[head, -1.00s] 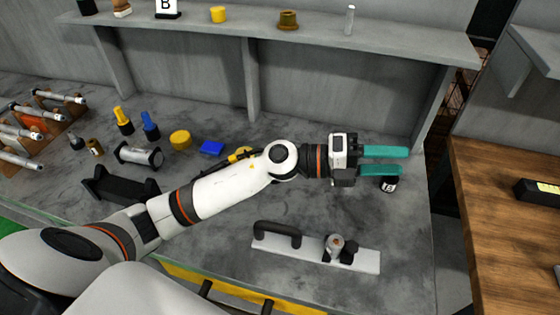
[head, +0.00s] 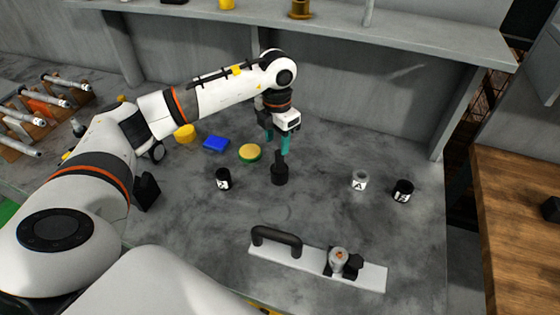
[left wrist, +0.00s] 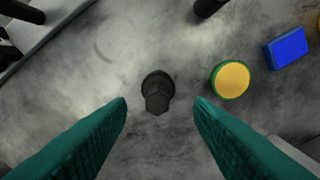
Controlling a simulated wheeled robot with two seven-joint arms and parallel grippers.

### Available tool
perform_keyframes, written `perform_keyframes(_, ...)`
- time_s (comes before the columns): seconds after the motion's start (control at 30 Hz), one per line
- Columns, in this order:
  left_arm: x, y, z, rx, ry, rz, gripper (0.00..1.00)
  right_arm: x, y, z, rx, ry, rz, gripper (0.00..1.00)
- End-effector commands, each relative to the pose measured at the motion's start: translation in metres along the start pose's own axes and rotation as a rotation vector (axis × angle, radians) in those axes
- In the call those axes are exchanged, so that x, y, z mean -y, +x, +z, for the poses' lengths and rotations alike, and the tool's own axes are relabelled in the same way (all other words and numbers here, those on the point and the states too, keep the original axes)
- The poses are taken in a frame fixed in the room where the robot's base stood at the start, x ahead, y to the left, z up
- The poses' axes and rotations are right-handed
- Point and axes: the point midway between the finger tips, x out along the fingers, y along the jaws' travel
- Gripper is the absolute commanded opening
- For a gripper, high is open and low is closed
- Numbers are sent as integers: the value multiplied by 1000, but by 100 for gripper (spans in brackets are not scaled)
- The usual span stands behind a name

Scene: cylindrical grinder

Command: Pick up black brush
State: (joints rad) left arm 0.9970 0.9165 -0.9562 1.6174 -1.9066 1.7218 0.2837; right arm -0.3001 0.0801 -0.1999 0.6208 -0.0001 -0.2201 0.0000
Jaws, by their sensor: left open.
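The black brush (head: 280,173) stands upright on the grey bench top, directly below my left gripper (head: 286,147). In the left wrist view the black brush (left wrist: 156,92) shows from above, with a faceted top and a wider round base. It lies between the two teal fingers of my left gripper (left wrist: 160,106), near their tips. The fingers are apart and hold nothing. In the head view they point down, with the tips just above or beside the brush's top; I cannot tell the exact gap. My right gripper is not in view.
A yellow-green round tin (head: 250,153) and a blue block (head: 215,144) lie left of the brush. Small labelled pots stand around: one black (head: 223,179), one grey (head: 359,180), one black (head: 402,191). A metal plate with a handle (head: 315,265) lies in front. A shelf (head: 420,40) runs behind.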

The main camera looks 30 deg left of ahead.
Motion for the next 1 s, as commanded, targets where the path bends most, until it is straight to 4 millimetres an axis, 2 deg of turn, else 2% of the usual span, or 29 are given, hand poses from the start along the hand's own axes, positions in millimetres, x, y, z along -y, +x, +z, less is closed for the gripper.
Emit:
perform_keyframes(0.1,-1,16,0,3,1,2,47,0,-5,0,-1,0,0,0)
perform_keyframes(0.37,-2,37,-2,2,1,4,47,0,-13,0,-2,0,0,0)
perform_keyframes(0.6,-3,72,-4,0,1,3,47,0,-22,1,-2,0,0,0)
perform_keyframes(0.9,-3,78,-5,-2,2,3,47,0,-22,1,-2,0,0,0)
perform_keyframes(1.0,-3,78,-5,-2,2,3,33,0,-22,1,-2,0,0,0)
